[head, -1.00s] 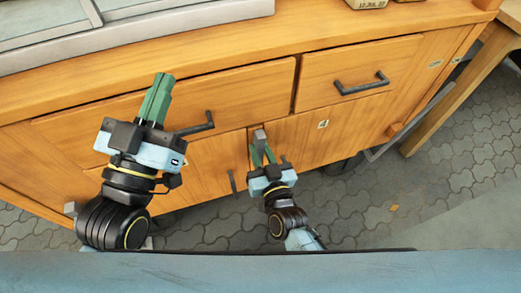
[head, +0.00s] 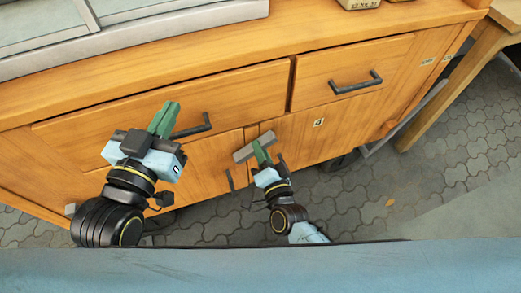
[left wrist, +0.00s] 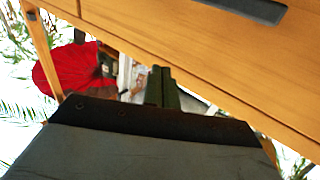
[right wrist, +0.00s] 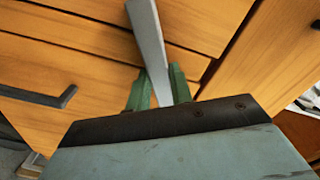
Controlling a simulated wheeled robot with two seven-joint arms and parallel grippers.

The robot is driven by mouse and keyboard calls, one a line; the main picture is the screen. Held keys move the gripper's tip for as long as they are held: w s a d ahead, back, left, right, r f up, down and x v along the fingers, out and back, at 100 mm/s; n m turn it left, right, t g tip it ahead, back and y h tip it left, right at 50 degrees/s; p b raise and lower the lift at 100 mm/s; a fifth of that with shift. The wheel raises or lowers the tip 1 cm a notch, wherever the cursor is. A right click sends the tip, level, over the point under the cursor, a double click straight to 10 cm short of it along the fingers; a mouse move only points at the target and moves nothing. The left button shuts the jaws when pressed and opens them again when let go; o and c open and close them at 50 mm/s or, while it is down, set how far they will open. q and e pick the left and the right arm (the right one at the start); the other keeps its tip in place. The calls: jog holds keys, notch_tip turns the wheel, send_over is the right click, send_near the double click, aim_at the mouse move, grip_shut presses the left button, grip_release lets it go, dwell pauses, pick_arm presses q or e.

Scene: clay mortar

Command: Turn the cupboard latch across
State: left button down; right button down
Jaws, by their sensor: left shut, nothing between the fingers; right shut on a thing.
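The latch, a flat grey bar (head: 242,154), lies across the seam between the two lower cupboard doors, just under the drawers. It also shows in the right wrist view (right wrist: 146,28), running between the green fingers. My right gripper (head: 261,151) is shut on the latch, and its fingers hide the bar's middle. My left gripper (head: 167,108) is shut and empty, held in front of the wide left drawer. Its closed fingers also show in the left wrist view (left wrist: 162,82). The left cupboard door (head: 212,165) and the right cupboard door (head: 300,130) look closed.
The left drawer has a dark handle (head: 194,128) beside my left gripper. The right drawer has another dark handle (head: 356,82). A door handle (head: 229,180) stands left of my right gripper. Free paved floor (head: 350,205) lies to the right.

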pick_arm(q)
notch_tip(320, 180, up, 6)
jog(key=s+t+h+b, duration=0.1)
jog(key=t, duration=0.3)
jog(key=shift+d+h, duration=0.3)
jog(key=shift+d, duration=0.1)
pick_arm(e)
jog(key=shift+f+m, duration=0.2)
jog(key=shift+m, duration=1.4)
jog(key=shift+f+m, duration=0.15)
jog(key=shift+m, duration=1.45)
pick_arm(q)
jog(key=shift+s+r, duration=0.1)
pick_arm(e)
jog(key=c, duration=1.2)
grip_release()
jog(key=shift+c, duration=0.2)
jog(key=shift+d, duration=0.1)
